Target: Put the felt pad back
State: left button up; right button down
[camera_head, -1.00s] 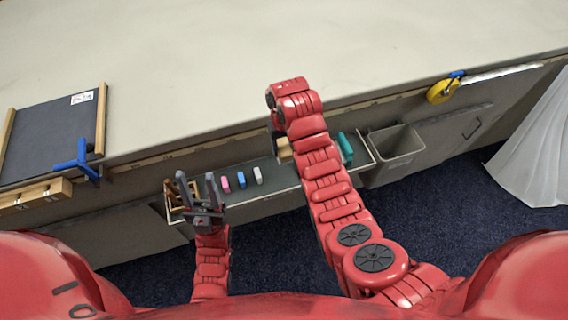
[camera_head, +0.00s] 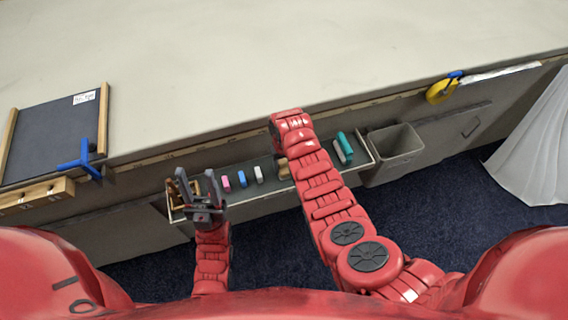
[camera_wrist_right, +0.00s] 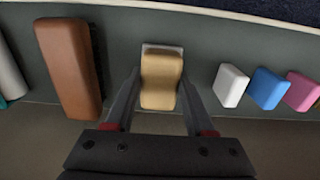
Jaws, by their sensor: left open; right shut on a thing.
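The tan felt pad (camera_wrist_right: 162,82) is a waisted block between the fingers of my right gripper (camera_wrist_right: 161,85) in the right wrist view, which are shut on it. I cannot tell whether the pad touches the tray. In the head view part of the pad (camera_head: 283,168) shows left of my right arm, which hides the right gripper there. My left gripper (camera_head: 195,180) is open and empty above the tray's left end.
White (camera_wrist_right: 230,85), blue (camera_wrist_right: 268,88) and pink (camera_wrist_right: 302,91) blocks lie beside the pad. A brown block (camera_wrist_right: 68,68) lies on its other side. A grey bin (camera_head: 397,150) stands right of the tray. A slate board (camera_head: 55,135) with a blue clamp (camera_head: 80,160) is at left.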

aim_at(284, 164)
jog(key=shift+c, duration=1.3)
grip_release()
jog(key=shift+f, duration=0.1)
jog(key=shift+r, duration=0.25)
jog(key=shift+w+r, duration=0.1)
notch_tip(284, 164, up, 7)
jog(key=shift+r+b, duration=0.2)
jog(key=shift+b, duration=0.65)
notch_tip(284, 164, up, 4)
jog(key=shift+r+p, duration=0.1)
jog(key=shift+p, duration=1)
